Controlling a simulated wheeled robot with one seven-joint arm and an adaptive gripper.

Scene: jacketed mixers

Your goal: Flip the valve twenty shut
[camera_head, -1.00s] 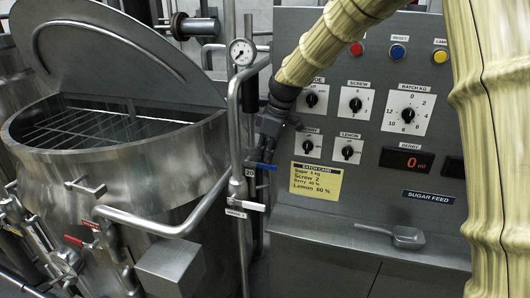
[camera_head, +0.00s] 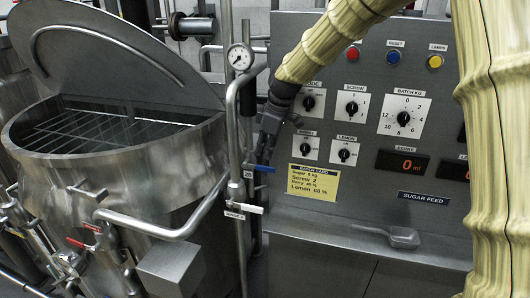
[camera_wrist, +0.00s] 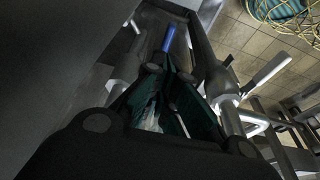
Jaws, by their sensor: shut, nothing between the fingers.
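The valve marked 20 (camera_head: 248,174) sits on the upright pipe between the mixer and the panel. Its blue lever (camera_head: 265,168) points sideways to the right, across the pipe. The lever also shows in the wrist view (camera_wrist: 169,37), just beyond the fingers. My gripper (camera_head: 264,158) is shut and empty, pointing down, with its tips right at the blue lever. I cannot tell whether they touch it. In the wrist view my gripper (camera_wrist: 176,75) hides the valve's body.
A white-handled valve (camera_head: 246,207) is just below on the same pipe. A gauge (camera_head: 240,57) is above. The mixer (camera_head: 120,165) with raised lid is left; the control panel (camera_head: 340,205) with knobs and a scoop (camera_head: 397,236) is right. Yellow hose (camera_wrist: 285,15) lies on the floor.

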